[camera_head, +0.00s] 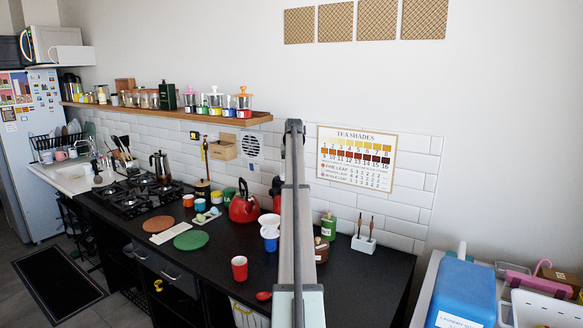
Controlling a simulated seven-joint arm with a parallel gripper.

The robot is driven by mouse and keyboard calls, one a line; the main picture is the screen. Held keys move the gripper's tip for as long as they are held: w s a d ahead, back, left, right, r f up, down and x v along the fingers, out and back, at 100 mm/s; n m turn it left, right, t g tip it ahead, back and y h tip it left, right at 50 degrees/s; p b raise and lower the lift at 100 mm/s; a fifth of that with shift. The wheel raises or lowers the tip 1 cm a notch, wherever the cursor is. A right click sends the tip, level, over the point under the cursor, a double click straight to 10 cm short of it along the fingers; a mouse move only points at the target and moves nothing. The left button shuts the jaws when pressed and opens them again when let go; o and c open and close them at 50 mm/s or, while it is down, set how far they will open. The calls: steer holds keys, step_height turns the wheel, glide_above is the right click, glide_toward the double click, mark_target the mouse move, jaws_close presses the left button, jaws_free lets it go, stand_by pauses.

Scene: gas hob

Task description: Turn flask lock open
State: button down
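A red object with a dark top (276,193) stands on the black counter, right of the red kettle. It may be the flask, but my arm partly covers it. Its lock cannot be made out. My arm runs as a grey upright band through the middle of the view. My gripper cannot be made out.
The red kettle (243,208), white-and-blue cups (269,237), a red cup (239,268) and a red spoon (264,295) are left of my arm. A green bottle (328,227) and brown jar (321,250) are right. The gas hob (140,195) is far left.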

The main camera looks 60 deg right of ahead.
steer(key=shift+a, duration=0.1)
stand_by(0.4)
steer(key=c, duration=1.2)
jaws_free()
steer(key=v, duration=1.3)
steer(key=shift+s+r, duration=0.25)
steer(key=shift+r, duration=0.1)
